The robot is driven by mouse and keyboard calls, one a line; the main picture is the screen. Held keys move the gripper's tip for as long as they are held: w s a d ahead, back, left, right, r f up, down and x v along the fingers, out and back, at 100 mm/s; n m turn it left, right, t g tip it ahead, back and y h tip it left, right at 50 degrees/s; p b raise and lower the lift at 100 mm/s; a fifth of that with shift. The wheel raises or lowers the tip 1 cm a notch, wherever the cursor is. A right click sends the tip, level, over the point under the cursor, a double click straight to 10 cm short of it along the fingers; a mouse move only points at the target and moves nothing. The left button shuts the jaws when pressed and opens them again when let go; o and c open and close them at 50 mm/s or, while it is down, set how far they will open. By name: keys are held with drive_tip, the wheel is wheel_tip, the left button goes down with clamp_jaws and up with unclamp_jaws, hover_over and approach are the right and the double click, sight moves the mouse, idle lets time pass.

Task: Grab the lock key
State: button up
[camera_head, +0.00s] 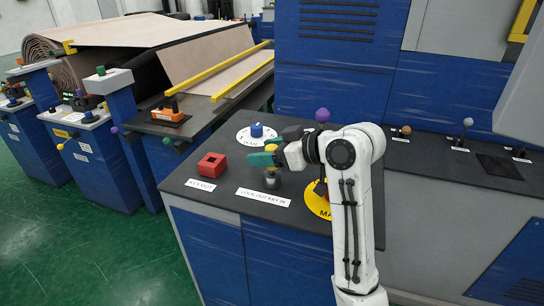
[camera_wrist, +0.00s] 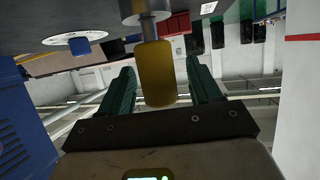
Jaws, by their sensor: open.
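The lock key shows in the wrist view as a yellow handle (camera_wrist: 156,75) on a metal stem, set in a round metal lock (camera_wrist: 140,10). In the head view the metal lock (camera_head: 271,178) stands on the dark counter behind the "LOCK-OUT KEY IN" label (camera_head: 263,197). A little yellow of the key (camera_head: 271,148) shows above my fingers. My gripper (camera_head: 262,160) is open, with its green fingers at handle height. In the wrist view the handle lies between the two fingers of my gripper (camera_wrist: 160,72), with gaps on both sides. My fingers hide most of the handle in the head view.
A red block (camera_head: 212,165) with a recess stands left, by the "KEY OUT" label (camera_head: 201,184). A white dial with a blue knob (camera_head: 256,130) is behind. A yellow round plate (camera_head: 316,202) and purple ball (camera_head: 322,115) are close to my arm. The counter's front left is clear.

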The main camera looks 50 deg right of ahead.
drive_tip(key=shift+w+f, duration=0.15)
drive_tip(key=shift+w, duration=0.2)
drive_tip(key=shift+c, duration=0.2)
drive_tip(key=c, duration=1)
drive_tip(key=shift+a, duration=0.1)
